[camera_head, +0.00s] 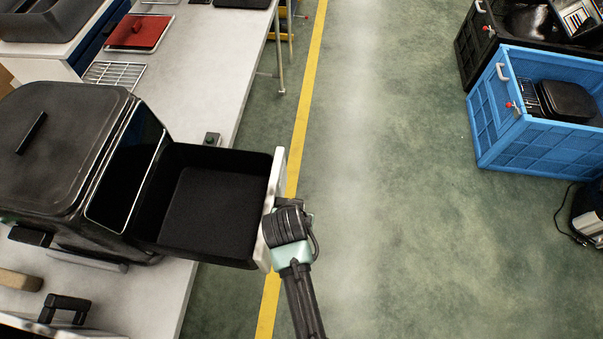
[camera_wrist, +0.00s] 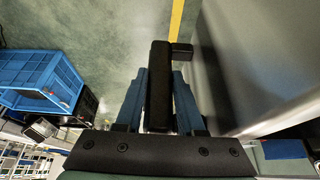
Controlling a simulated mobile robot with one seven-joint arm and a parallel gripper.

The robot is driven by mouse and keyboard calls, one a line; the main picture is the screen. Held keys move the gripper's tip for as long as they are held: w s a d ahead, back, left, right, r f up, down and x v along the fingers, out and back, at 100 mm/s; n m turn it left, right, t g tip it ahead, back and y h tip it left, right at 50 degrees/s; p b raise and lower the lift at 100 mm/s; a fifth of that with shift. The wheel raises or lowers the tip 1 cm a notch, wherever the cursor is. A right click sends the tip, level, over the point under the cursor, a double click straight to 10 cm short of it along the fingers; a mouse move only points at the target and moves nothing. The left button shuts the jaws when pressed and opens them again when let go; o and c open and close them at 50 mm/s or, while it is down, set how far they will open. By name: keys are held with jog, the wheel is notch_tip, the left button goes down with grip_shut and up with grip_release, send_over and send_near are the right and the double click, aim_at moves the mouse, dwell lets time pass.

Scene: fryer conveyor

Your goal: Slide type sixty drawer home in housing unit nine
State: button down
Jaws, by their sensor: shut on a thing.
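The housing unit (camera_head: 62,135) is a dark fryer body with an open front, on the left of the head view. Its black drawer (camera_head: 215,200) is pulled well out to the right, level and empty, with a pale front panel (camera_head: 277,180). The drawer's rear end is at the opening, and its front overhangs the table edge. My gripper (camera_head: 270,228) is at the outer side of the front panel. In the wrist view, its blue fingers (camera_wrist: 160,95) are shut on a black handle bar (camera_wrist: 158,70). The fingertip contact is hidden in the head view. No unit number is readable.
The housing stands on a long grey table (camera_head: 215,60) with a wire rack (camera_head: 115,74) and a red-lidded item (camera_head: 138,32). A small dark block (camera_head: 212,139) sits by the drawer's far side. A blue crate (camera_head: 535,145) stands right. The floor between is clear.

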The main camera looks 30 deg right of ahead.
jog(key=shift+w+a+r+b, duration=0.1)
jog(key=shift+w+a+b, duration=0.15)
jog(key=shift+w+a, duration=0.8)
jog(key=shift+w+a+f+b, duration=0.15)
jog(key=shift+w+a, duration=0.55)
jog(key=shift+a, duration=0.75)
jog(key=shift+w+a+r+b, duration=0.15)
jog(key=shift+w+a+b, duration=0.15)
jog(key=shift+w+a, duration=0.75)
jog(key=shift+s+a, duration=0.15)
jog(key=shift+a, duration=0.1)
jog(key=shift+p, duration=0.3)
jog(key=shift+a, duration=0.1)
jog(key=shift+w+a+b, duration=0.45)
jog(key=shift+w+a, duration=0.25)
jog(key=shift+a, duration=0.35)
jog(key=shift+w+a+b, duration=0.45)
jog(key=shift+w+a, duration=0.3)
jog(key=shift+a, duration=0.25)
jog(key=shift+w+a+b, duration=0.45)
jog(key=shift+w+a, duration=0.25)
jog(key=shift+a, duration=0.35)
jog(key=shift+f, duration=0.35)
